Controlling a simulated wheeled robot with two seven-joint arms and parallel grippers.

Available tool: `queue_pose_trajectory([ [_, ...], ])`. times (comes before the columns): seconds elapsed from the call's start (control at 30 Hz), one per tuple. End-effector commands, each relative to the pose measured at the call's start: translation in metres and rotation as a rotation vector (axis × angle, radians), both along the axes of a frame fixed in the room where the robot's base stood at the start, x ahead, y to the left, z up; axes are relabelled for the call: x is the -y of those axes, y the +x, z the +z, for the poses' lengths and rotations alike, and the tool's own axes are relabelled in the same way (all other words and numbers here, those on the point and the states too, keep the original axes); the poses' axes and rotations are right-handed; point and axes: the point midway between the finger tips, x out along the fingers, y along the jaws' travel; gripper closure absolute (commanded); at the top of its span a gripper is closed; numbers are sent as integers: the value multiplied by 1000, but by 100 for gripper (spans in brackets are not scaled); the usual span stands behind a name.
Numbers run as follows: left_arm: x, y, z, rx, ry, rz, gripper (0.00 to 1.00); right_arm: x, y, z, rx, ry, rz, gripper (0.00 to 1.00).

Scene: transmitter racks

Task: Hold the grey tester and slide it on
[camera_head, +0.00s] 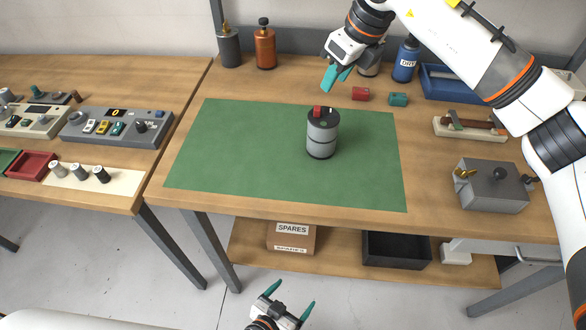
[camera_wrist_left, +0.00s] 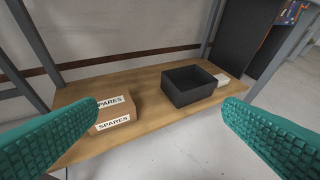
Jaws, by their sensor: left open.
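A grey cylinder (camera_head: 321,138) stands upright on the green mat (camera_head: 235,145); it looks like the grey tester. Its dark top carries a red part and a small white part, too small to read. My right gripper (camera_head: 336,79) hangs above the back of the table, behind the cylinder and apart from it; its teal fingers appear near each other, and their gap is unclear. My left gripper (camera_head: 291,297) is open and empty, low in front of the table. In the left wrist view its fingers are wide apart, facing the lower shelf (camera_wrist_left: 145,112).
The shelf holds a SPARES box (camera_wrist_left: 117,112) and a black bin (camera_wrist_left: 190,87). On the table are a red cylinder (camera_head: 360,94), a teal cylinder (camera_head: 398,99), bottles at the back and a grey box with knobs (camera_head: 492,187) at right. The mat around the tester is clear.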

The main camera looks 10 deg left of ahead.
Motion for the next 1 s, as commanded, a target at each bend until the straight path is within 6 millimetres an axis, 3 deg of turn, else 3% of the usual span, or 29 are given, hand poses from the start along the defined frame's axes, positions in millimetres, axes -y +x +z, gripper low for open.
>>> queue_pose_trajectory([
  [0.1,30,15,65,150,-99,-30,10,0,0,0,0,0,0,64],
  [0.3,66,24,174,380,-262,-71,10,0,0,0,0,0,0,64],
  [0.47,77,22,252,535,-372,-89,10,0,0,0,0,0,0,64],
  [0.57,71,35,297,624,-410,-80,10,0,0,0,0,0,0,64],
  [0.6,62,52,304,633,-391,-62,10,0,0,0,0,0,0,64],
  [0.8,18,133,292,547,-253,3,10,0,0,0,0,0,0,64],
  [1.0,-12,183,291,473,-176,19,10,0,0,0,0,0,0,64],
])
